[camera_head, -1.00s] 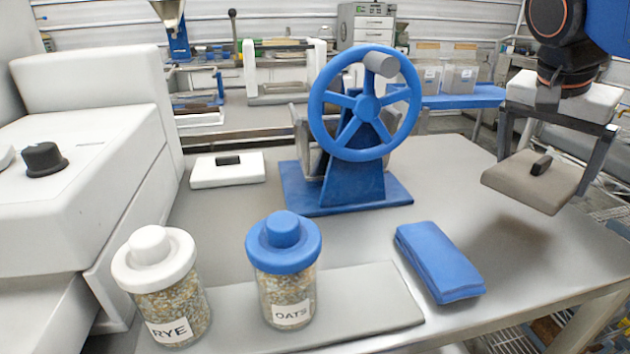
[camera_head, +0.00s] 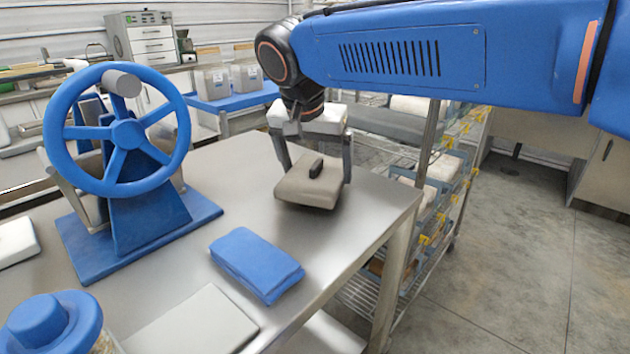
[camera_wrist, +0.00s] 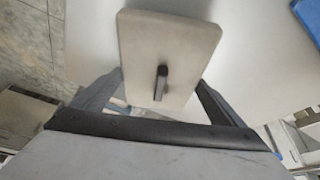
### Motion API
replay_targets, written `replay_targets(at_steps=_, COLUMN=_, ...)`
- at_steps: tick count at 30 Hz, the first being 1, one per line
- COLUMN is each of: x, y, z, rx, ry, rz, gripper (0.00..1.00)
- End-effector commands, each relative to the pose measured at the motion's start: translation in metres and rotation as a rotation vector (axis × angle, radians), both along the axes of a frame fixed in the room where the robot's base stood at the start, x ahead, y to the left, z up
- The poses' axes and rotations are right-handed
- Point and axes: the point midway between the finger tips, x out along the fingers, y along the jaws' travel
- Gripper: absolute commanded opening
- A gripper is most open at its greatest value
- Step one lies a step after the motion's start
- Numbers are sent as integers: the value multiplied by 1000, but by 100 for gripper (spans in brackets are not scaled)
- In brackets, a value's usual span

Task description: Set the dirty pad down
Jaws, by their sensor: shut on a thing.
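The dirty pad (camera_head: 296,188) is a grey-brown slab with a dark handle on top. My gripper (camera_head: 315,180) is shut on the pad, with a finger at each side, and holds it roughly level near the right end of the steel table. In the head view the pad appears close to the tabletop, but I cannot tell whether it touches. The wrist view shows the pad (camera_wrist: 190,55) between my gripper's fingers (camera_wrist: 160,95), with its handle toward the camera. The pad's underside is hidden.
A folded blue cloth (camera_head: 256,264) lies in front of the pad. A blue handwheel machine (camera_head: 125,170) stands to the left, with a grey mat (camera_head: 195,325) and a blue-lidded jar (camera_head: 50,325) nearer. The table (camera_head: 370,215) is bare around the pad. A wire rack (camera_head: 440,190) stands beyond its right edge.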

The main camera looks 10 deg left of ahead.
Motion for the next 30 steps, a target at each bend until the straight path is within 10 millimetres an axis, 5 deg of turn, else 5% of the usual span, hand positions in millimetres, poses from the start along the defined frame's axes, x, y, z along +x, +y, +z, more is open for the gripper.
replay_targets(at_steps=7, x=0, y=0, z=-32, rx=-2, ry=1, rz=-1, gripper=70)
replay_targets(at_steps=19, x=0, y=0, z=-37, rx=0, ry=0, rz=0, gripper=70)
replay_targets(at_steps=20, x=0, y=0, z=-37, rx=0, ry=0, rz=0, gripper=98)
replay_targets(at_steps=30, x=0, y=0, z=-33, rx=0, ry=0, rz=-1, gripper=100)
